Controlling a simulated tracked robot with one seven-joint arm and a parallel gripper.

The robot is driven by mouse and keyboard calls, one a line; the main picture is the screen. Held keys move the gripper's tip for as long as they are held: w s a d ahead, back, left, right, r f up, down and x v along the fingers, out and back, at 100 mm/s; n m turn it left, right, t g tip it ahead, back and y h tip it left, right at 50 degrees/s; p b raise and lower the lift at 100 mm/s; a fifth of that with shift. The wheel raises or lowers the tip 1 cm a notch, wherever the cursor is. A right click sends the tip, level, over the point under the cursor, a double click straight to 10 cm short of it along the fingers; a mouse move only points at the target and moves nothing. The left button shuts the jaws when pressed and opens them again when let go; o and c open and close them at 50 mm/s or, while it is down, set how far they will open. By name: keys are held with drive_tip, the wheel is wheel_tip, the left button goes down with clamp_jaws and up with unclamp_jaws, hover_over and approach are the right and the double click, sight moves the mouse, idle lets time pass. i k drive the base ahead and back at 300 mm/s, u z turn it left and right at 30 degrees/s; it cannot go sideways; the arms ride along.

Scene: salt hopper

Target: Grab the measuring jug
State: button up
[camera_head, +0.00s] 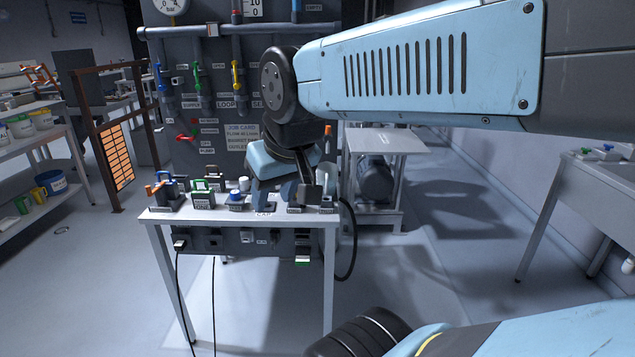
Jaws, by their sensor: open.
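I cannot pick out a measuring jug with certainty in this view. My gripper (275,197) hangs from my arm over the middle of the small white table (180,216), in front of the dark panel. It is open, with no object visible between its fingers. My wrist and fingers hide part of the table top and the panel behind. A small white-topped item (244,184) stands on the table just left of my gripper.
A dark panel (215,150) with pipes and coloured valves rises behind the table. Shelves with tubs, including a blue bucket (52,182), stand at left. A white-topped stand (385,141) is at right, a sink bench (605,175) far right. Floor (440,270) between is clear.

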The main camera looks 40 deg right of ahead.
sight(327, 172)
drive_tip(key=u, duration=1.35)
drive_tip(key=i, duration=0.1)
drive_tip(key=z, duration=3.05)
drive_tip(key=i, duration=1)
drive_tip(key=u, duration=0.15)
drive_tip(key=k, duration=0.8)
drive_tip(key=z, duration=0.25)
drive_tip(key=i, duration=0.55)
drive_tip(key=u, duration=0.1)
